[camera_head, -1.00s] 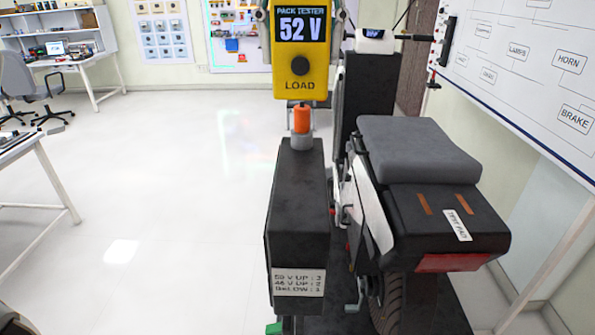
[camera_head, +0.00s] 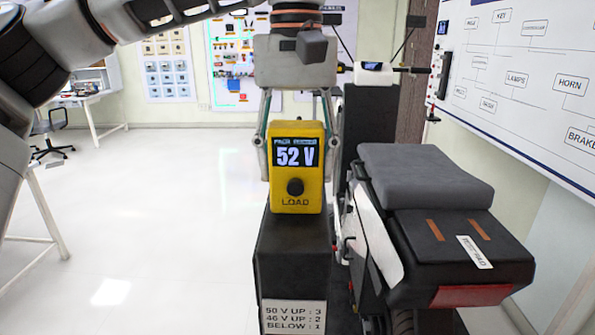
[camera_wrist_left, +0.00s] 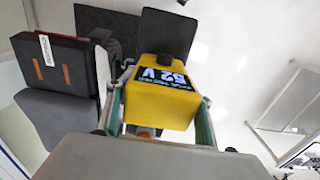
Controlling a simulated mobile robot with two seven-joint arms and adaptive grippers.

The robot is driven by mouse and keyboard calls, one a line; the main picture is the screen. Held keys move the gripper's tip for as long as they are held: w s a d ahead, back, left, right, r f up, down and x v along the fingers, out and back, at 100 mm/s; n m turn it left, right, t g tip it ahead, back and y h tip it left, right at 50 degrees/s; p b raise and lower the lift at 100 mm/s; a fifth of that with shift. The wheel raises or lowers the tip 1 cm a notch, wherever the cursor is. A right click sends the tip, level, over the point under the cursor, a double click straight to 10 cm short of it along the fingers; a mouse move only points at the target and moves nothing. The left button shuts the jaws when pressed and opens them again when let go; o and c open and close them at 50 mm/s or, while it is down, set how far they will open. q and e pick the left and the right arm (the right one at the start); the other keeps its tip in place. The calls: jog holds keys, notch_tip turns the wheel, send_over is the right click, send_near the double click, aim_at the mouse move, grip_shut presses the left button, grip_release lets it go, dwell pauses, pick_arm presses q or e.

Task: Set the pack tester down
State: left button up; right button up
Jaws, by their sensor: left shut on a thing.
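The yellow pack tester (camera_head: 296,182) shows "52 V" on its screen, with a black knob and "LOAD" below. My left gripper (camera_head: 297,160) comes down from above with its fingers on both sides of the tester, shut on it. The tester is upright, just over or on the top of the black pack box (camera_head: 292,250); I cannot tell whether it touches. The left wrist view shows the tester (camera_wrist_left: 162,105) between the fingers. The orange plug seen earlier on the box top is hidden in the head view. My right gripper is not in view.
The box has a label (camera_head: 293,317) reading "50 V up: 3, 46 V up: 2, below: 1". A scooter with a grey seat (camera_head: 425,175) and a test pad label (camera_head: 475,252) stands close on the right. A whiteboard (camera_head: 530,75) hangs at the right. The floor at left is clear.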

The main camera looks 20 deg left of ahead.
aim_at(296, 123)
pick_arm(q)
jog(key=shift+f, duration=0.45)
jog(key=shift+r, duration=0.15)
jog(key=o, duration=1.4)
notch_tip(296, 123, up, 11)
jog(key=p, duration=0.4)
jog(key=shift+f, duration=0.2)
jog(key=shift+r+p, duration=0.45)
jog(key=shift+r, duration=0.25)
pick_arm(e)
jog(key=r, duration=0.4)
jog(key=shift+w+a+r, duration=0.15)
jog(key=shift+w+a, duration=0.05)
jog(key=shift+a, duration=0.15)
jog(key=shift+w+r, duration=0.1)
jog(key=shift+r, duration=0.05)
